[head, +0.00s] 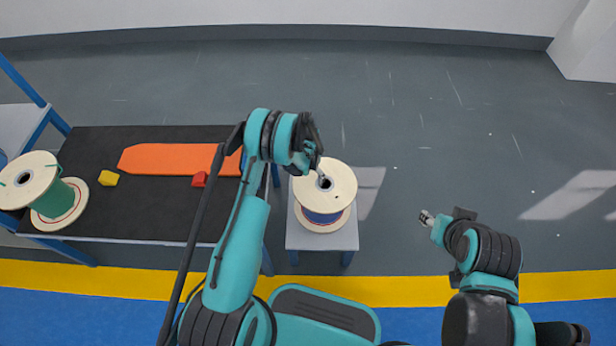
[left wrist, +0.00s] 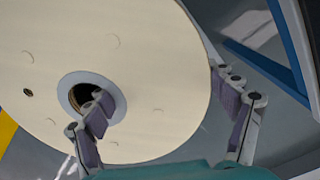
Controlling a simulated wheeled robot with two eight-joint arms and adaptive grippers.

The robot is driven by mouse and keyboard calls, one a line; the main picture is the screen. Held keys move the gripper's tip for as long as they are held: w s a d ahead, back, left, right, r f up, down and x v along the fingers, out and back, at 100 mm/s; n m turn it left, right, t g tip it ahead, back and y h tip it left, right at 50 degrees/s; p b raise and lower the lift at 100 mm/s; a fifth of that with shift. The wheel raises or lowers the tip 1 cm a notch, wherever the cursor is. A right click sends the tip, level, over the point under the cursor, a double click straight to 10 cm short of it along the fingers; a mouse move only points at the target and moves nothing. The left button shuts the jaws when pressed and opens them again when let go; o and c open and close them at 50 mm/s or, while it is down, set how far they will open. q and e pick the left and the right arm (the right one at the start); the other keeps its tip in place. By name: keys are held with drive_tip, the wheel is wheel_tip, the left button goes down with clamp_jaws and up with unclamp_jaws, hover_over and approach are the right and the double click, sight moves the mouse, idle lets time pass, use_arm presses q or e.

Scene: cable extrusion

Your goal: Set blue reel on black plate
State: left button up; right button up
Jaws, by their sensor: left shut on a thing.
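The blue reel (head: 338,187) has cream flanges and a blue winding between them. It stands with its axis near vertical on or just above a small white stool (head: 302,239); I cannot tell if it touches. My left gripper (head: 318,172) is shut on the reel's upper flange. In the left wrist view, one finger sits at the centre hole and the other at the rim of the reel (left wrist: 150,60). The black plate (head: 110,142) is the dark tabletop at left. My right gripper (head: 427,218) hangs over the floor at right, apart from everything; its jaw opening is unclear.
The plate's front middle is bare. A gap separates table and stool.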

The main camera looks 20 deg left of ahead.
use_arm(q)
drive_tip(key=shift+f, duration=0.55)
drive_tip(key=o, duration=1.6)
drive_tip(key=shift+r+p, duration=2.45)
drive_tip(key=shift+r, duration=3.05)
